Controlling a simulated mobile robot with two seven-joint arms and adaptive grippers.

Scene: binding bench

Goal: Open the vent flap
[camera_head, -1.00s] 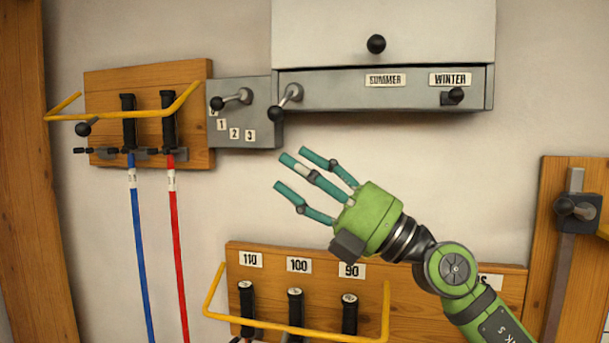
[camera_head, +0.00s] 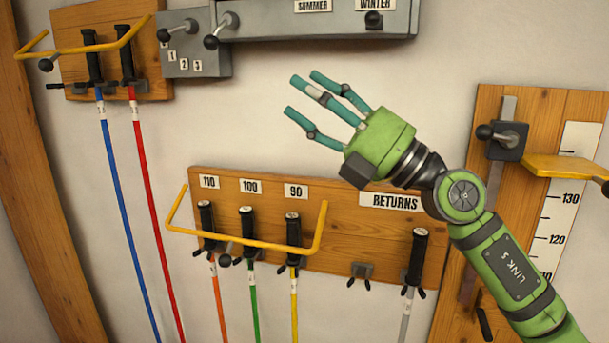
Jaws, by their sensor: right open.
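The grey housing (camera_head: 270,24) with the SUMMER label (camera_head: 313,5) and WINTER label (camera_head: 375,4) shows at the top edge. A black knob (camera_head: 374,20) sits under WINTER, and a lever with a black ball (camera_head: 212,41) is at the housing's left end. The pale panel above, which may be the vent flap, is out of the picture now. My right gripper (camera_head: 303,97) is open and empty, fingers spread toward the upper left. In the picture it lies below the housing, apart from it. My left gripper is not in view.
A numbered plate with a lever (camera_head: 190,50) adjoins the housing's left. Below, a wooden RETURNS board (camera_head: 345,225) carries several handles behind another yellow bar (camera_head: 245,242). A scale board (camera_head: 560,140) stands right.

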